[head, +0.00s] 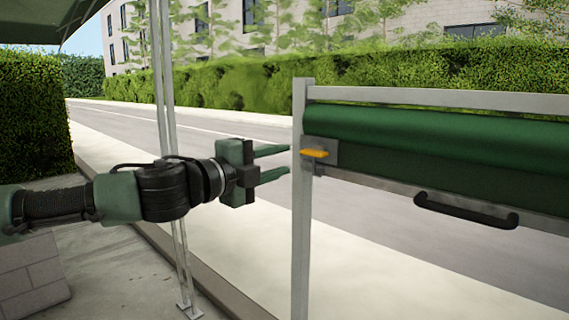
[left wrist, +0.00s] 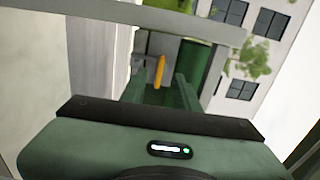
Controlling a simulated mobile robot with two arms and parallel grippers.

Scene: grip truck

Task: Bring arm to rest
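My left gripper (head: 272,163) reaches in from the left in the head view, with its two green fingers apart and nothing between them. The fingertips end just left of a grey upright post (head: 300,220). An orange latch handle (head: 314,153) sits on a grey plate just right of that post. In the left wrist view, the orange handle (left wrist: 159,72) shows beyond and between the open fingers (left wrist: 158,88), apart from them as far as I can tell. My right gripper is in neither view.
A dark green rolled cover (head: 440,137) lies in the grey frame at right, with a black grab handle (head: 466,210) below it. A thin metal pole (head: 172,150) stands behind my left arm. A brick block (head: 30,270) is at lower left. Road and hedge lie beyond.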

